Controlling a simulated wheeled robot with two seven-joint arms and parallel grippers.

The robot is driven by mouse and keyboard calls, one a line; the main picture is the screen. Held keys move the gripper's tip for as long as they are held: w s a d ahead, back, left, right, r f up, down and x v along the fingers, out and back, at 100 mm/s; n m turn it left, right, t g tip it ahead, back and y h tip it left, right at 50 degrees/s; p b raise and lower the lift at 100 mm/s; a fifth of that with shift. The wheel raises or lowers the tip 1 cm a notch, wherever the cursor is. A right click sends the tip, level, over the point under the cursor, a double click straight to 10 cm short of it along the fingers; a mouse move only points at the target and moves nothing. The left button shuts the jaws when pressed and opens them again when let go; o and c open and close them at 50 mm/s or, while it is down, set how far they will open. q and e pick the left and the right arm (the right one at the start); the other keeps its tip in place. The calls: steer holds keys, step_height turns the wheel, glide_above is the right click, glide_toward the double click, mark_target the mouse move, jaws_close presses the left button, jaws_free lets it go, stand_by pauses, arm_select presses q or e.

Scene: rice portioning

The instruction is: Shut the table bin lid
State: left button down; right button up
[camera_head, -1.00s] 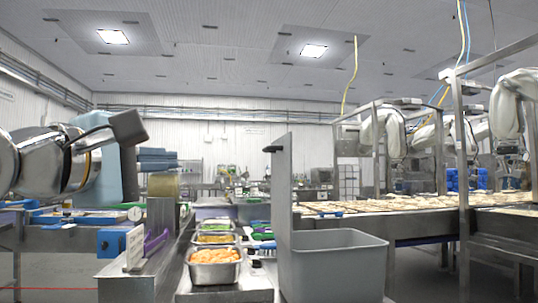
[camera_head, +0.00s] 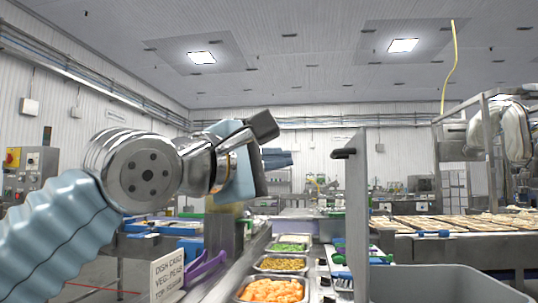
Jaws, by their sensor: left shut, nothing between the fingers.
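The table bin (camera_head: 437,284) is a grey open-topped tub at the lower right. Its lid (camera_head: 357,225) stands upright at the bin's left side as a tall grey panel seen nearly edge-on, with a dark handle (camera_head: 343,153) near its top pointing left. My left gripper (camera_head: 290,158), with blue fingers, is shut and empty. In the picture it is left of the lid handle, at about the same height, with a gap between them. My right gripper is out of view.
A label card (camera_head: 168,277) and a purple-handled tool (camera_head: 205,268) are nearer left. A conveyor with flat items (camera_head: 450,224) lies behind the bin.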

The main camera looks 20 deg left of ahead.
mark_target(333, 153)
arm_select(q)
steer(key=shift+w+d+r+p, duration=0.2)
steer(key=shift+w+d+p, duration=0.1)
steer(key=shift+w+d, duration=0.65)
steer(key=shift+w+d+r+p, duration=0.3)
steer(key=shift+w+d, duration=0.35)
steer(key=shift+w, duration=0.55)
steer(key=shift+w+d+r+p, duration=0.15)
steer(key=shift+w+d+p, duration=0.15)
steer(key=shift+w+d, duration=0.65)
steer(key=shift+w+a, duration=0.15)
